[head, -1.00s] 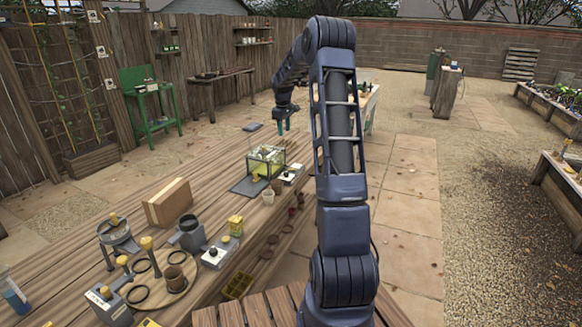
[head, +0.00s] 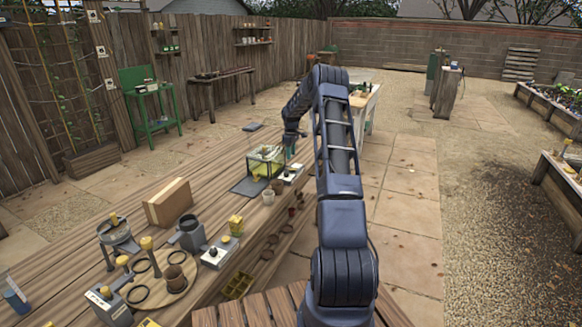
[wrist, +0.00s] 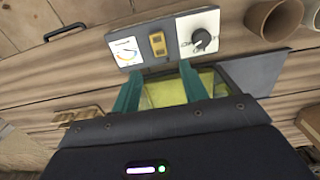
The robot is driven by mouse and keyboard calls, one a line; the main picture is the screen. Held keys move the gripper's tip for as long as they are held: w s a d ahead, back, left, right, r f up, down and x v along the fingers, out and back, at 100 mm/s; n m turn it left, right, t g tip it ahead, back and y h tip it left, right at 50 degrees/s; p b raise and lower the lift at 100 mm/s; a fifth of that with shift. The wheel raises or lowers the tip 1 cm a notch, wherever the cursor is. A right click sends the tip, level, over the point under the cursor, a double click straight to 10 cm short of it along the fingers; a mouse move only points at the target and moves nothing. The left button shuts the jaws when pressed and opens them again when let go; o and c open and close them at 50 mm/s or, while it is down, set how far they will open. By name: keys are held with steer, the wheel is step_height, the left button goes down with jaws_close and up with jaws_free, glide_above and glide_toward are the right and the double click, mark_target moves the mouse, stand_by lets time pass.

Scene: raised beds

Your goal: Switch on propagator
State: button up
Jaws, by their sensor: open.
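The propagator (head: 265,161), a clear box with dark edges and yellow-green contents, stands on the wooden bench. A pale control box (head: 291,173) sits at its right. In the wrist view, the control box (wrist: 177,57) carries a round gauge (wrist: 125,49), a yellow switch (wrist: 158,44) and a dark rotary knob (wrist: 202,40). My gripper (head: 290,151) is low beside the propagator, above the control box. In the wrist view my gripper (wrist: 160,82) has its teal fingers apart and empty, with yellow-green showing between them. I cannot tell the switch's position.
A dark mat (head: 247,187) lies by the propagator. Small pots (head: 268,197) stand in front of it. A wooden block (head: 168,202), a grey can (head: 189,234) and another small control box (head: 219,252) stand nearer on the bench. A dark handle-like piece (wrist: 65,31) shows in the wrist view.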

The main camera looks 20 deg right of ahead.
mark_target(291, 169)
step_height(291, 169, down, 8)
steer(key=shift+r, duration=0.1)
steer(key=shift+c, duration=0.2)
